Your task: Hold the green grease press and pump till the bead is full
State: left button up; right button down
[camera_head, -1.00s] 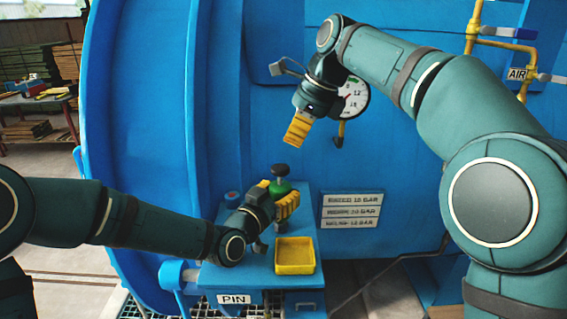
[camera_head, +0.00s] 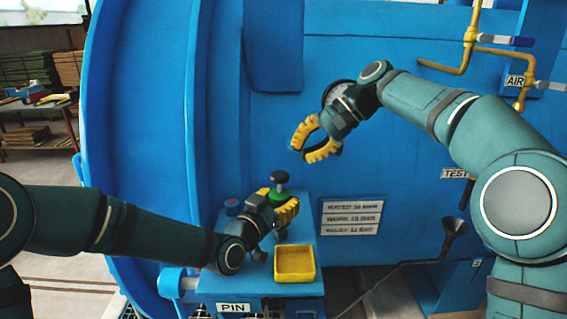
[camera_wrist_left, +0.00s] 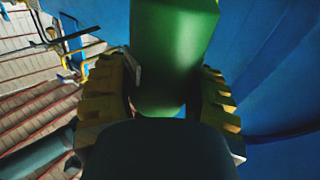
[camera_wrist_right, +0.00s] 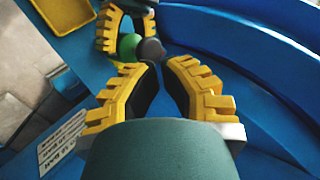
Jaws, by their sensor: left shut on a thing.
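The green grease press (camera_head: 280,193) stands upright on the blue shelf, with a dark round knob (camera_head: 279,177) on top. My left gripper (camera_head: 283,208) is shut on its green body; the body also fills the space between the yellow fingers in the left wrist view (camera_wrist_left: 172,60). My right gripper (camera_head: 306,150) is open and empty, above and to the right of the press. In the right wrist view, the knob (camera_wrist_right: 151,50) and the green body (camera_wrist_right: 128,45) show beyond the open right fingers (camera_wrist_right: 158,75). The bead is not visible.
A yellow tray (camera_head: 294,264) sits on the blue shelf (camera_head: 232,283) in front of the press. The large blue vessel wall (camera_head: 400,160) rises behind, with a label plate (camera_head: 351,216) and yellow pipes (camera_head: 462,60).

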jog(key=w+d+r+n+y, duration=0.1)
jog(key=d+n+y, duration=0.4)
jog(key=n, duration=1.4)
jog(key=shift+w+d+r+n+y, duration=0.2)
jog(key=shift+r+n+y, duration=0.2)
jog(key=shift+r, duration=0.25)
send_over(283, 173)
jog(key=shift+s+d+f, duration=0.1)
jog(key=shift+d+f, duration=0.05)
jog(key=shift+f, duration=0.45)
jog(key=shift+d+f, duration=0.1)
jog(key=shift+f, duration=0.45)
jog(key=f, duration=0.3)
jog(key=shift+a, duration=0.2)
jog(key=shift+f, duration=0.55)
